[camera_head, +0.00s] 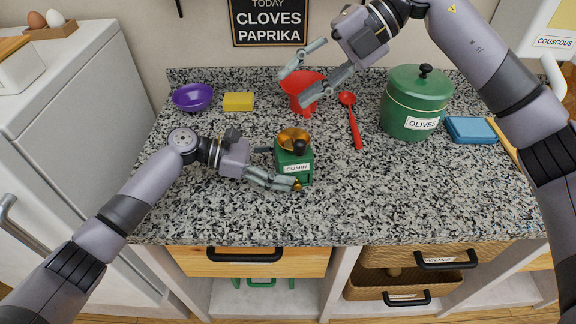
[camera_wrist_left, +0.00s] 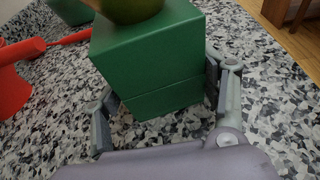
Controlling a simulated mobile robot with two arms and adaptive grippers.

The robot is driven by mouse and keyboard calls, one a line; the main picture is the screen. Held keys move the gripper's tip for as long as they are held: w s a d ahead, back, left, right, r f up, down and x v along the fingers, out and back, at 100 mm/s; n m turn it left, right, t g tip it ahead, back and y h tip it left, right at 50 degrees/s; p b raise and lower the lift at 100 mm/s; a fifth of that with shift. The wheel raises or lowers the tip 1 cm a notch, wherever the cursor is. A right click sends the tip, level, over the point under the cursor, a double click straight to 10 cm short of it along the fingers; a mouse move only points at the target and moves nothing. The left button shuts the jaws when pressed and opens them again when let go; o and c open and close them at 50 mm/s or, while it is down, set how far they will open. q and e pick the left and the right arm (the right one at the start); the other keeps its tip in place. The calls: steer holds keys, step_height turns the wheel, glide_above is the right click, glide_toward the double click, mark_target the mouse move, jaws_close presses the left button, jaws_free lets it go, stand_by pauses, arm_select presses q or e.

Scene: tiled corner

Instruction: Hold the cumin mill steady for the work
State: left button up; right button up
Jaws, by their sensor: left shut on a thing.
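The green cumin mill (camera_head: 293,163), with a brass bowl top, a dark knob and a CUMIN label, stands upright on the granite counter. My left gripper (camera_head: 283,167) is shut on its body, with a finger on either side. The mill's green box body also fills the middle of the left wrist view (camera_wrist_left: 155,60), between the fingers of my left gripper (camera_wrist_left: 165,100). My right gripper (camera_head: 315,75) is open above and beside a red funnel-like cup (camera_head: 303,88), one finger in front of it. Whether it touches the cup I cannot tell.
A yellow sponge (camera_head: 238,101) and a purple bowl (camera_head: 193,97) are at the back left. The front counter (camera_head: 390,205) is clear.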

mark_target(300, 141)
steer(key=s+m+h, duration=0.1)
steer(key=h, duration=0.2)
steer(key=s+f+m+t+h, duration=0.1)
steer(key=m+h, duration=0.1)
steer(key=h, duration=0.2)
steer(key=s+f+m+t+h, duration=0.1)
steer(key=s+m+h, duration=0.1)
steer(key=h, duration=0.1)
steer(key=shift+a+f, duration=0.1)
steer(key=shift+a, duration=0.05)
steer(key=shift+f, duration=4.45)
steer(key=c, duration=0.6)
